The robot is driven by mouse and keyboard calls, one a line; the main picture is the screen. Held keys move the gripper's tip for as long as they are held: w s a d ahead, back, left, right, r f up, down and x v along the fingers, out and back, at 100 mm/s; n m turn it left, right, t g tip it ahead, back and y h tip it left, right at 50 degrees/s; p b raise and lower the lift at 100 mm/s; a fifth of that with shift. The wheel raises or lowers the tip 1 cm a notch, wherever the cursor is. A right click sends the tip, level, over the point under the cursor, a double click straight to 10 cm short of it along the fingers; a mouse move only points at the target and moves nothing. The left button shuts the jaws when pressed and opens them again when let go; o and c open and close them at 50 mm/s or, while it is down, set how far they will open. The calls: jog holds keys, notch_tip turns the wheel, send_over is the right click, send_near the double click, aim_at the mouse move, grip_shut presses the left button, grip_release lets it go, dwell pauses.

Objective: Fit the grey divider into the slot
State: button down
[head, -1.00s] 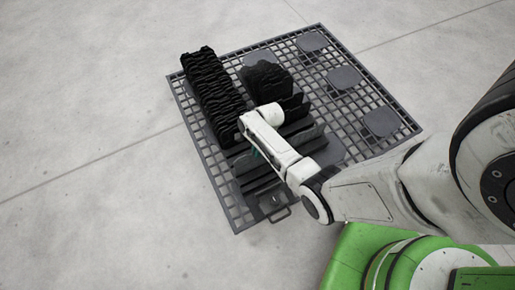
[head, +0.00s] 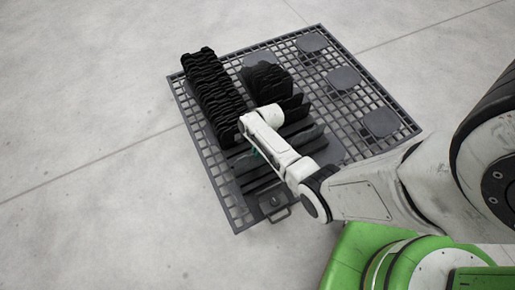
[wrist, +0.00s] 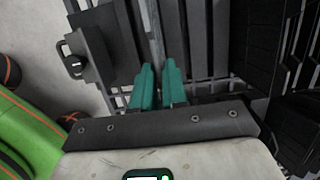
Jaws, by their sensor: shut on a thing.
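My gripper (wrist: 158,68) has two teal fingers, seen in the wrist view closed on a thin grey edge, the grey divider (wrist: 155,38). The divider shows edge-on and runs up from the fingertips between dark parallel panels (wrist: 195,40). In the head view my white arm covers most of the gripper; only a bit of teal (head: 256,153) shows. Below it is a dark rack (head: 258,184) with several parallel plates and gaps. I cannot tell which gap is the slot, or whether the divider's lower edge is in it.
A grid base (head: 239,222) lies on the pale floor (head: 90,120). A tall row of black wavy parts (head: 212,95) stands left, with a shorter black group (head: 266,80) beside it. Grey pads (head: 344,78) lie at right. A handled block (head: 272,202) sits at the near edge.

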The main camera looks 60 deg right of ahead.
jog(key=shift+s+d+b+x, duration=0.15)
jog(key=shift+d+b+x, duration=0.05)
jog(key=shift+b+x, duration=0.8)
jog(key=shift+s+d+b+x, duration=0.15)
jog(key=shift+b+x, duration=0.6)
jog(key=shift+x, duration=0.4)
jog(key=c, duration=1.1)
grip_release()
jog(key=p+v, duration=0.5)
jog(key=v, duration=0.5)
jog(key=shift+r, duration=0.35)
jog(key=s+a+r+n+h, duration=0.1)
jog(key=s+a+r+n, duration=0.55)
jog(key=r+n, duration=0.4)
jog(key=s+a+r+n+h, duration=0.1)
jog(key=s+a+r+n, duration=0.6)
jog(key=n, duration=0.7)
notch_tip(320, 180, up, 15)
jog(key=w+p, duration=0.1)
jog(key=p, duration=1.3)
jog(key=shift+w+a, duration=0.35)
jog(key=shift+w, duration=0.05)
